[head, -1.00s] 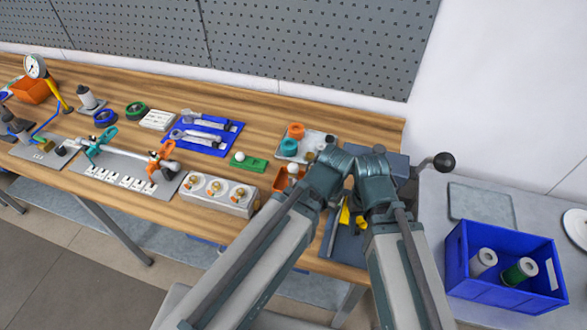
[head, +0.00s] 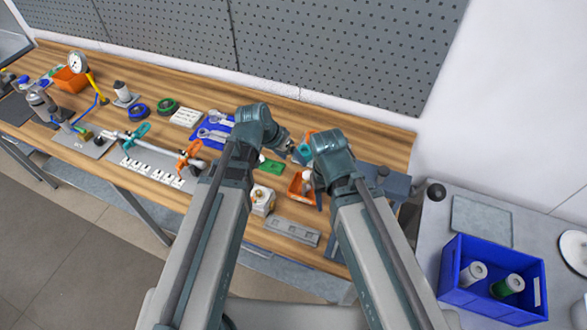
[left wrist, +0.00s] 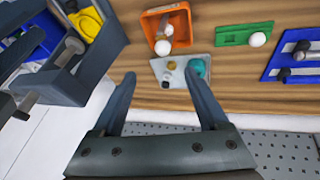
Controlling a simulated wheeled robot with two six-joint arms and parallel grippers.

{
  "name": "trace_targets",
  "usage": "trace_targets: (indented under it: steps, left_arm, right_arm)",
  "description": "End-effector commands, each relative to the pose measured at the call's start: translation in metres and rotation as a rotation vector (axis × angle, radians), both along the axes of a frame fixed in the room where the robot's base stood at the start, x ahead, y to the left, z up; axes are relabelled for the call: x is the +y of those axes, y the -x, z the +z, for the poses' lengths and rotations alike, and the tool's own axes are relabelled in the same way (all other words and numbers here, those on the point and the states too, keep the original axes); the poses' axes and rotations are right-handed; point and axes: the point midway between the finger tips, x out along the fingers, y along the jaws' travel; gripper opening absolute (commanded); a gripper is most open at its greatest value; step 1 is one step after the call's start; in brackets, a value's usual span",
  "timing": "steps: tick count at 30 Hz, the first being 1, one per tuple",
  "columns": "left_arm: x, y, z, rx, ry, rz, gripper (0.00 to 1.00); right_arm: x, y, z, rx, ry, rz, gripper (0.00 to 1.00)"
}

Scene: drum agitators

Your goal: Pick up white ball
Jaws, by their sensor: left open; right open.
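A white ball (left wrist: 257,40) sits on a green plate (left wrist: 231,33) in the left wrist view. In the head view my left gripper (head: 294,147) hangs over the back of the table. My right gripper (head: 316,178) is lower, near the orange bin (head: 295,188), its fingers mostly hidden by its wrist.
A blue tray with wrenches (left wrist: 287,58) lies beyond the green plate. A grey vise-like fixture (left wrist: 92,62) with a yellow piece stands at the left. In the head view, a white block (head: 263,200) and grey strip (head: 292,232) lie near the front edge. A pegboard (head: 340,45) stands behind.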

Motion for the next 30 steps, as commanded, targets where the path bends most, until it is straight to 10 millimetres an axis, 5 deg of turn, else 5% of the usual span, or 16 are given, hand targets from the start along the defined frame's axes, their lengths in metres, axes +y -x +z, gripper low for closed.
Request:
trace_targets:
  steps: [8, 24, 30]
  left_arm:
    - [-0.002, -0.002, -0.009, -0.002, 0.002, -0.001, 0.77]
    - [-0.028, -0.02, -0.076, -0.001, 0.001, -0.001, 0.77]
    - [-0.031, -0.021, -0.079, -0.001, 0.0, 0.0, 0.77]
  right_arm:
    - [0.0, 0.0, -0.009, 0.0, 0.0, 0.0, 0.5]
    - [0.0, 0.0, -0.076, -0.001, 0.002, 0.012, 0.5]
    - [0.0, 0.0, -0.079, 0.0, 0.002, 0.014, 0.5]
